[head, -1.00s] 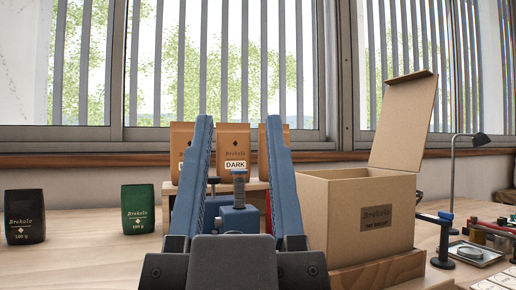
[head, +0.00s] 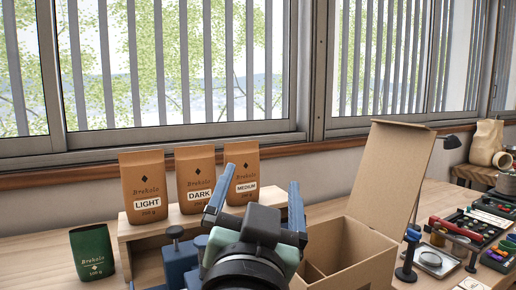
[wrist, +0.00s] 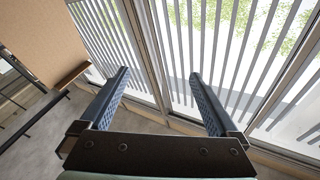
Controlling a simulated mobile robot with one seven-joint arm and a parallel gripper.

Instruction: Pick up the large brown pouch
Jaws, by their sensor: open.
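Three brown pouches stand in a row on a wooden riser (head: 150,240) in the head view. They are labelled LIGHT (head: 142,181), DARK (head: 195,170) and MEDIUM (head: 245,174), the last partly hidden by my gripper's left finger. They look larger than the green pouch (head: 92,253) at left. A pale brown bag (head: 487,142) also stands at the far right. My gripper (head: 262,175) is open and empty, in front of the riser's right end. In the wrist view its open fingers (wrist: 160,73) point at the window, with no pouch between them.
An open cardboard box (head: 365,250) with a raised flap (head: 395,165) stands right of my gripper. Blue equipment (head: 178,262) stands before the riser. A lamp, dish and tool trays crowd the right side. The window wall closes off the back.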

